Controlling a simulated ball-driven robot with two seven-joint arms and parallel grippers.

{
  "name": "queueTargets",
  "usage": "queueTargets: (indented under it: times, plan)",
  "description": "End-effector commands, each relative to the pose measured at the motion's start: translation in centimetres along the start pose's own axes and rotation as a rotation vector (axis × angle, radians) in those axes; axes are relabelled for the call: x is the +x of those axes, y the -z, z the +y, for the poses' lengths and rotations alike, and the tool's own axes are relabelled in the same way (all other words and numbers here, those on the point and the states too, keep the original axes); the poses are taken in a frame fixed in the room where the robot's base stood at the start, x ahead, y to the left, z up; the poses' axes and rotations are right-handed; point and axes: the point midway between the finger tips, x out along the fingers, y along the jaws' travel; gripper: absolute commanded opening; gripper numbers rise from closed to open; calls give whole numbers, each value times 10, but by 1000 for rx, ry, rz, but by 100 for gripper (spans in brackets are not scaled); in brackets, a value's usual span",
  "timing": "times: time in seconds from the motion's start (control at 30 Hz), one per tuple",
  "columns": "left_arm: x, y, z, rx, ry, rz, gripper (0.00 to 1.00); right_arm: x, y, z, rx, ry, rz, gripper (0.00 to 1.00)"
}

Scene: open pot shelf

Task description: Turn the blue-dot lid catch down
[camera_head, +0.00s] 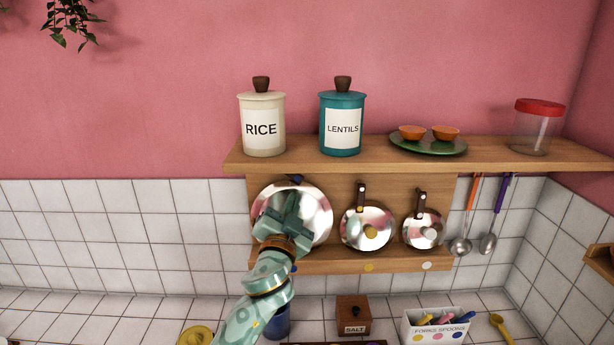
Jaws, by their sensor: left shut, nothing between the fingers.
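The large shiny lid (318,205) hangs at the left of the wooden rack under the shelf. The blue-dot catch (297,179) is a small dark piece at this lid's top edge. Its turn is hard to read at this size. My left gripper (293,200) is in front of the large lid, shut and empty, with its fingertips pointing up, a little below the catch. I cannot tell whether it touches the lid. The gripper and arm hide the lid's middle and lower left. My right gripper is out of view.
A middle lid (352,230) and a small lid (412,232) hang to the right, with upright brown catches. The shelf (300,168) above bears canisters, a plate with bowls and a jar. Ladles (460,245) hang at right. A salt box (353,312) stands below.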

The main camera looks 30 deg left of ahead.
Motion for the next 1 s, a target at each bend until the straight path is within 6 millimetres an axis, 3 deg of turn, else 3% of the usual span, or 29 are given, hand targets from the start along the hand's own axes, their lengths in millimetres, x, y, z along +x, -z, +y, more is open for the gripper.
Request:
queueTargets:
  times: [0.53,0.7,1.0]
  plan:
    - [85,1,0,-1,1,1,0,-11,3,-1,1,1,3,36]
    - [96,0,0,-1,0,0,0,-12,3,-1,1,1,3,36]
    - [97,0,0,0,0,0,0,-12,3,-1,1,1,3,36]
